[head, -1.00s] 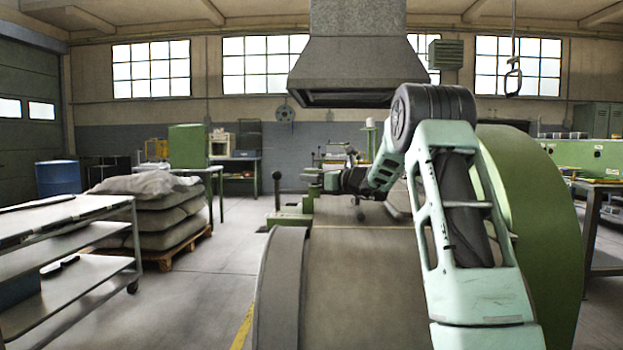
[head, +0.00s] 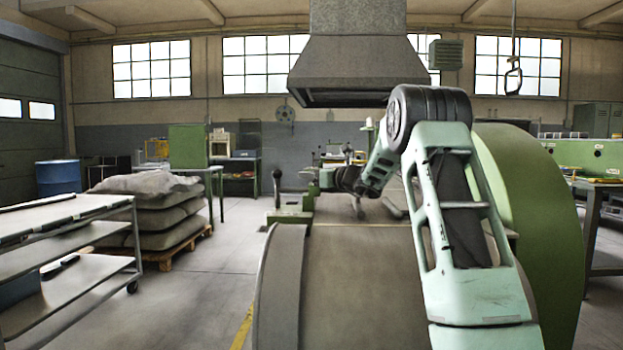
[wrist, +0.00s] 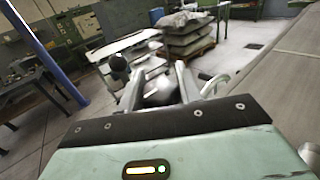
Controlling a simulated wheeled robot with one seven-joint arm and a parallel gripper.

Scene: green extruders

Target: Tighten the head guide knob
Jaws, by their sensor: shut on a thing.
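The machine's broad grey cover (head: 365,290) and green guard (head: 545,230) lie under and beside my arm.

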